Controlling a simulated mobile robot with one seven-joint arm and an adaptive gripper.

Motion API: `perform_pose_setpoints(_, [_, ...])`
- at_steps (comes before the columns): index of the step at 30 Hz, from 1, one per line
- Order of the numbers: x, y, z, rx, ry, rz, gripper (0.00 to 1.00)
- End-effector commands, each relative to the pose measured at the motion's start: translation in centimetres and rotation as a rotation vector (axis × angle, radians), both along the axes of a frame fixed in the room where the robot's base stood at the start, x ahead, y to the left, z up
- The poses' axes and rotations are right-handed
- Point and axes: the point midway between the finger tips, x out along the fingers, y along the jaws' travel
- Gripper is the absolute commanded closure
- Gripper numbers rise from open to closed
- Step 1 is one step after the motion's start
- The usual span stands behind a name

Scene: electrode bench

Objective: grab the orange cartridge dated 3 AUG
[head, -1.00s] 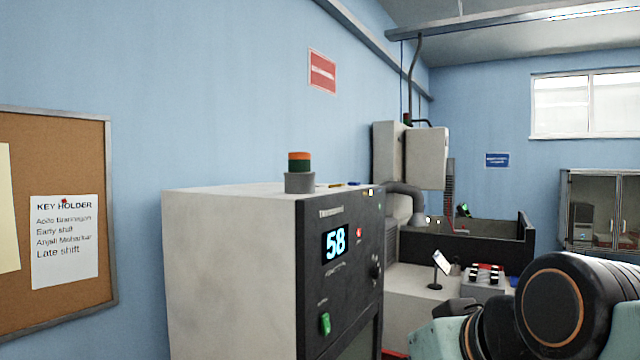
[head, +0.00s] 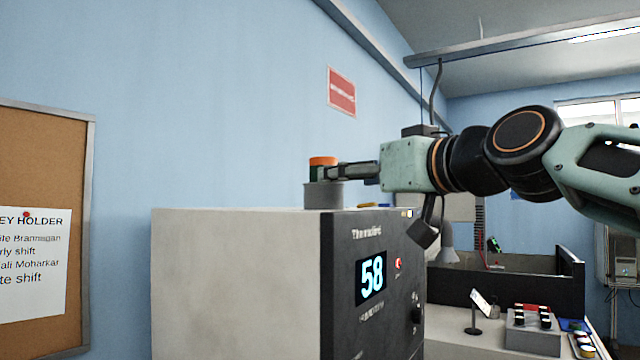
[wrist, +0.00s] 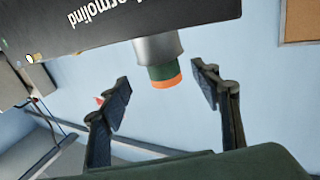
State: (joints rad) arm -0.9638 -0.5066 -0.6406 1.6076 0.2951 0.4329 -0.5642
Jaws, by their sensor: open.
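An orange-topped cartridge (head: 323,160) with a dark green band stands upright in a grey cylindrical holder (head: 322,196) on top of the machine cabinet. No date can be read on it. My gripper (head: 345,172) reaches in level from the right, and its fingers partly cover the green band. In the wrist view, which is turned upside down, the cartridge (wrist: 166,79) lies between the tips of my open gripper (wrist: 160,74). A gap shows on each side of it, and nothing is held.
The pale cabinet (head: 235,290) has a dark front panel showing 58. Small pen-like items (head: 372,205) lie on its top by the front edge. A bench with a phone stand (head: 477,312) and a rack of cartridges (head: 532,325) is at right. The blue wall is behind.

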Motion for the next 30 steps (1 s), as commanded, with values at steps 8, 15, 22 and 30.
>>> perform_pose_setpoints(8, [2.9, 1.8, 0.1, -0.002, 0.002, 0.002, 0.42])
perform_pose_setpoints(15, [4.1, 2.6, 0.4, -0.003, 0.002, 0.002, 0.42])
perform_pose_setpoints(22, [6.3, 4.1, 1.0, -0.002, 0.002, 0.004, 0.42])
perform_pose_setpoints(30, [7.6, 4.7, 0.9, -0.001, 0.0, 0.001, 0.42])
